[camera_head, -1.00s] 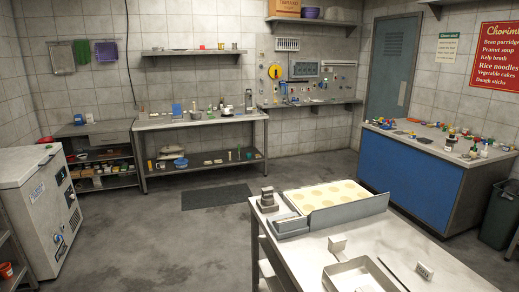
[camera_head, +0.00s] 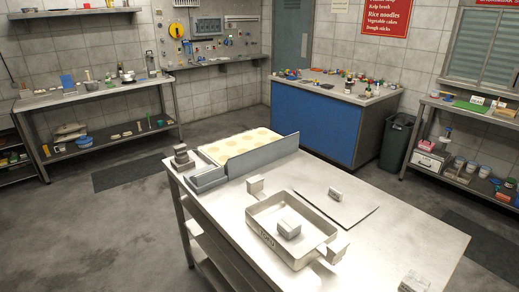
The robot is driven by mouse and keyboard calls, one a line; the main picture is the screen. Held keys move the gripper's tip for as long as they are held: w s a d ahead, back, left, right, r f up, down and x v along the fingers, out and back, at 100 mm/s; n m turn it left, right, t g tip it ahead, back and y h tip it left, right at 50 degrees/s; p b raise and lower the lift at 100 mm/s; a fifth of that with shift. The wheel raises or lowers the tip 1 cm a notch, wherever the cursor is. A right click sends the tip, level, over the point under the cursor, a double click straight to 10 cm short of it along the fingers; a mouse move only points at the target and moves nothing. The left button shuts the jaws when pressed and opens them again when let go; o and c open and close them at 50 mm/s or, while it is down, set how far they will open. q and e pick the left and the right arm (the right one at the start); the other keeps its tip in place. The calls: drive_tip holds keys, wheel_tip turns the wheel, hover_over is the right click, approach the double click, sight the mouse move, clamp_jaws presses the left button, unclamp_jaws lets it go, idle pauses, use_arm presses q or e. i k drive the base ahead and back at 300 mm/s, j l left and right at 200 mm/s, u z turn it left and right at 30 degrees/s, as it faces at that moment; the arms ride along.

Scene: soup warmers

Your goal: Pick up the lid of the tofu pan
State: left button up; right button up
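A rectangular grey metal pan (camera_head: 262,211) stands on the metal table, with lettering on its near side that looks like "TOFU". It has a block-shaped handle at each of two opposite ends. A pale block (camera_head: 289,229) sits in the middle of the pan; I cannot tell whether it is a knob on a sunken lid or something lying inside. A thin flat metal sheet (camera_head: 345,212) with a small upright block (camera_head: 335,194) on it lies just right of the pan and looks like a lid. Neither of my grippers shows.
A long warmer with pale round shapes on top (camera_head: 240,143) stands at the table's far left, with a grey panel (camera_head: 263,157) along its side. Another small block (camera_head: 414,281) is at the near edge. The table's right part (camera_head: 425,235) is clear.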

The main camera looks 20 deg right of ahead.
sight(346, 207)
drive_tip(key=z, duration=1.2)
